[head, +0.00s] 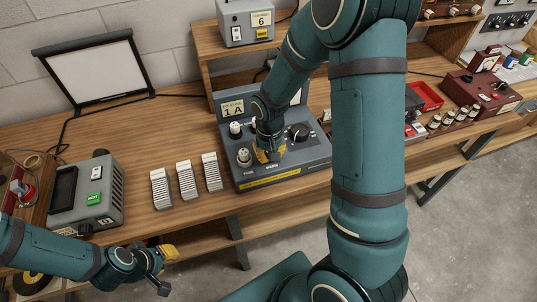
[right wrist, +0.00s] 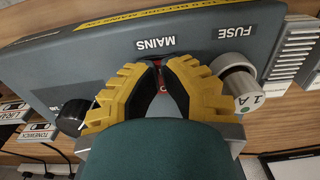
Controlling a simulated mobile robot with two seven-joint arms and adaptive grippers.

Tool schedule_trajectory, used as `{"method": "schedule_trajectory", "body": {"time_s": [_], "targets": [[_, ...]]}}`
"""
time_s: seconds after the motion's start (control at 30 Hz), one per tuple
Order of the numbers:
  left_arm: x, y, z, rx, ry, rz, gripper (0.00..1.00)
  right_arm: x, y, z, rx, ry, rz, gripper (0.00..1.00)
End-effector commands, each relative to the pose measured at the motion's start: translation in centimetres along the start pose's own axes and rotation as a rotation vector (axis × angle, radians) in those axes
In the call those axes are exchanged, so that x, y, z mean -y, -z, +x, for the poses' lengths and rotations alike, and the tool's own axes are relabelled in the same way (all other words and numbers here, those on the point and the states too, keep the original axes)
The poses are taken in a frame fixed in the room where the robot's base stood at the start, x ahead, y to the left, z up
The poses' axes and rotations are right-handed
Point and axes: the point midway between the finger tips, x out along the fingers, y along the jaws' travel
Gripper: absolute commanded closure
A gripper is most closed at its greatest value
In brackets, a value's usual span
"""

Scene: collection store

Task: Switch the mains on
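The blue-grey mains unit (head: 300,168) stands on the bench with a "1 A" card at its back. In the right wrist view its panel (right wrist: 120,50) shows the label MAINS (right wrist: 182,43) right at my fingertips. My left gripper (head: 165,268) is open and empty, low in front of the bench.
A fuse holder (right wrist: 235,80) marked 1 A sits beside my right fingers, and a black knob (head: 299,131) is on the other side. White card stacks (head: 186,180) and a grey box (head: 95,195) stand left. A red tray (head: 428,96) lies right.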

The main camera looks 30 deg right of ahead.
Motion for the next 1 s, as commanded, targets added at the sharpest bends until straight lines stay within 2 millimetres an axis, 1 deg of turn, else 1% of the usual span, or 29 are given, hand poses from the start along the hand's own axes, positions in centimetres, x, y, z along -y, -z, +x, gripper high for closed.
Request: {"method": "schedule_trajectory", "body": {"time_s": [0.3,0.47,1.0], "targets": [[0.1,-0.1,0.3,0.000,0.000,0.000,0.72,0.0,0.0,0.5,0.000,0.000,0.000,1.00],[0.0,0.0,0.1,0.000,0.000,0.000,0.72,0.0,0.0,0.1,0.000,0.000,0.000,1.00],[-1.0,0.4,-2.6,0.000,0.000,0.000,0.72,0.0,0.0,-3.8,-0.001,0.000,0.000,1.00]]}}
